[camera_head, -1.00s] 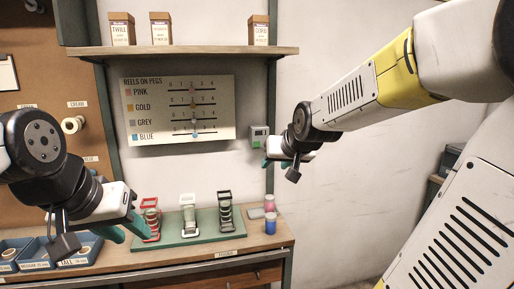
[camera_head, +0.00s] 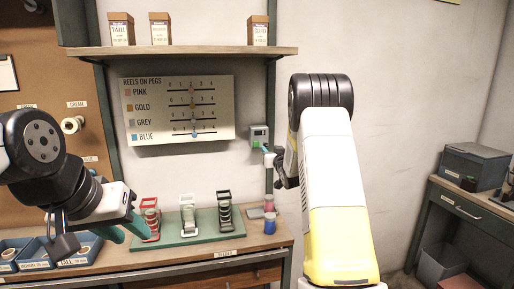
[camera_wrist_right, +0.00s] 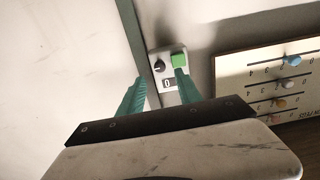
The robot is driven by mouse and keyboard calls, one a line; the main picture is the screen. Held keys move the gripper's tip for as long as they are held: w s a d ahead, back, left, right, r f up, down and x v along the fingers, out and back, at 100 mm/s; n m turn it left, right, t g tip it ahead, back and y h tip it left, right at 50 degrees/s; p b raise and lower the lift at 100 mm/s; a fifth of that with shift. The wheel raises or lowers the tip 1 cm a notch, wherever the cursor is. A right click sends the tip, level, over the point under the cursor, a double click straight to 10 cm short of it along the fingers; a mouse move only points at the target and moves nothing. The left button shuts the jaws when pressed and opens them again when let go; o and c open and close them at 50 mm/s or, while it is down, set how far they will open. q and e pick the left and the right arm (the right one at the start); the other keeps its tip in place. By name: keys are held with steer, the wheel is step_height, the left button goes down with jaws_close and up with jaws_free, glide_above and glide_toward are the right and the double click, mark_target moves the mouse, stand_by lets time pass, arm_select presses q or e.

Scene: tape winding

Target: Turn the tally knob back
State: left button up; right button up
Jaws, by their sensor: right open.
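The tally box (camera_head: 258,136) is a small grey unit on the wall beside the dark post. In the right wrist view the tally box (camera_wrist_right: 170,76) shows a dark round tally knob (camera_wrist_right: 159,66), a green button (camera_wrist_right: 180,60) and a counter window (camera_wrist_right: 169,84) that seems to read 0. My right gripper (camera_head: 266,151) is just below and right of the box. Its teal fingers (camera_wrist_right: 160,75) are apart, with the knob appearing between them; contact cannot be told. My left gripper (camera_head: 126,226) hangs open and empty in front of the bench, near the red reel stand.
The reels-on-pegs board (camera_head: 178,110) hangs left of the box, under a shelf (camera_head: 190,51). A green tray (camera_head: 172,238) with several reel stands, and pink and blue spools (camera_head: 270,226), sit on the bench. Blue bins (camera_head: 80,250) are at left.

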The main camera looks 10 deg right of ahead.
mark_target(266, 145)
steer(key=w, duration=0.5)
steer(key=shift+w+a, duration=0.1)
steer(key=shift+w, duration=0.1)
jaws_close()
